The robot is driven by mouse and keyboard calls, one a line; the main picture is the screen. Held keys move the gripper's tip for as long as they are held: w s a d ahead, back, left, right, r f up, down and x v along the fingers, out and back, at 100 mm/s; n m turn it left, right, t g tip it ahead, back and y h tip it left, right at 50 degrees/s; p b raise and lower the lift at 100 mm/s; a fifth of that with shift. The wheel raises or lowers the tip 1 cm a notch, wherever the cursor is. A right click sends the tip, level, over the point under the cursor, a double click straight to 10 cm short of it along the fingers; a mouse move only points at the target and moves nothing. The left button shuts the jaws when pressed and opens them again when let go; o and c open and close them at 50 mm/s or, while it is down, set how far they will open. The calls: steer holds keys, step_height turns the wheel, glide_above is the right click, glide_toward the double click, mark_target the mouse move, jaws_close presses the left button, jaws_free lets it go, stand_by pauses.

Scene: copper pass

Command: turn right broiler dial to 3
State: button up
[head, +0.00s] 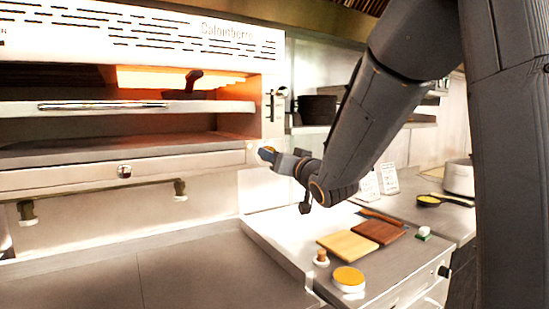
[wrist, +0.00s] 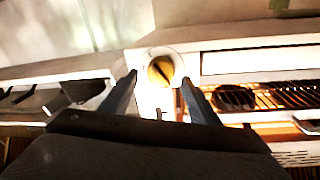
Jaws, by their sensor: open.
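The broiler (head: 130,185) is a steel unit with a glowing upper opening at the left of the head view. Its right dial, a round brass-coloured knob (wrist: 161,69) with a dark band across it, shows in the wrist view. My gripper (head: 271,156) is at the broiler's front right corner. In the wrist view my gripper (wrist: 160,80) is open, with one finger on each side of the knob in the picture. I cannot tell whether the fingers touch it. Another round dial (head: 124,171) is on the lower front panel, away from my gripper.
A dark pan with a handle (head: 186,88) sits in the glowing upper opening. On the right-hand counter are a light board (head: 347,246), a dark board (head: 379,232) and a yellow-topped round tub (head: 348,279). The left counter (head: 190,270) is clear.

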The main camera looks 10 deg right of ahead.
steer(key=b+v, duration=0.1)
steer(key=v, duration=0.5)
step_height(320, 180, down, 13)
steer(key=s+d+g+h, duration=0.2)
steer(key=g+h, duration=0.1)
steer(key=g, duration=0.1)
steer(key=s+f+g, duration=0.3)
steer(key=s+f, duration=0.1)
steer(key=f, duration=0.1)
steer(key=s+f+g, duration=0.3)
steer(key=s+f, duration=0.2)
steer(key=f, duration=0.1)
steer(key=s+a+f+g+h, duration=0.1)
steer(key=s+f+g, duration=0.1)
steer(key=s+f, duration=0.3)
steer(key=shift+f+g, duration=0.4)
steer(key=shift+f, duration=0.3)
steer(key=s+a+f+g, duration=0.2)
steer(key=s+f+g, duration=0.2)
steer(key=s, duration=0.6)
steer(key=shift+s+a+n+g, duration=0.15)
steer(key=shift+s+n+g, duration=0.15)
steer(key=shift+n, duration=0.1)
